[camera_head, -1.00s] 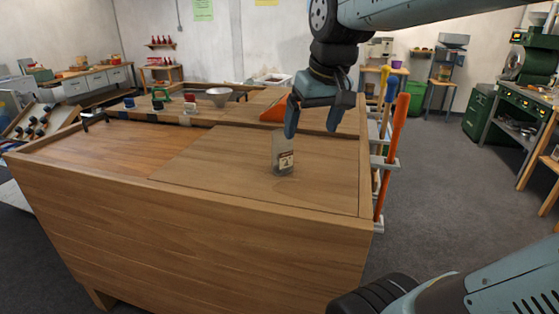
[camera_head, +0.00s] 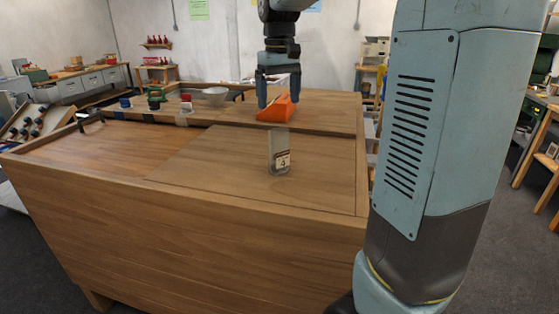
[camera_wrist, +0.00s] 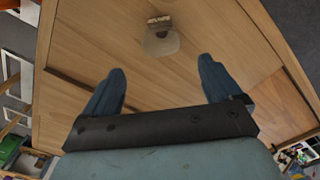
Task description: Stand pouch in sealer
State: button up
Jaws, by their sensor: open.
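A clear pouch (camera_head: 278,153) with a small label marked 4 stands upright on the near wooden worktop (camera_head: 220,165). In the wrist view the pouch (camera_wrist: 161,38) shows beyond my fingertips, with nothing between the fingers. My gripper (camera_head: 276,103) is open and empty, above and behind the pouch, in front of the orange wedge-shaped thing (camera_head: 273,110). I cannot tell for sure which thing is the sealer.
A raised wooden lip divides the near worktop from a back shelf. The worktop around the pouch is clear.

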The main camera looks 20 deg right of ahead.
aim_at(279, 141)
notch_tip(279, 141, down, 13)
jog(key=shift+s+f, duration=0.15)
dwell(0.6)
jog(key=shift+c, duration=0.3)
jog(key=c, duration=1.4)
jog(key=shift+c, duration=0.2)
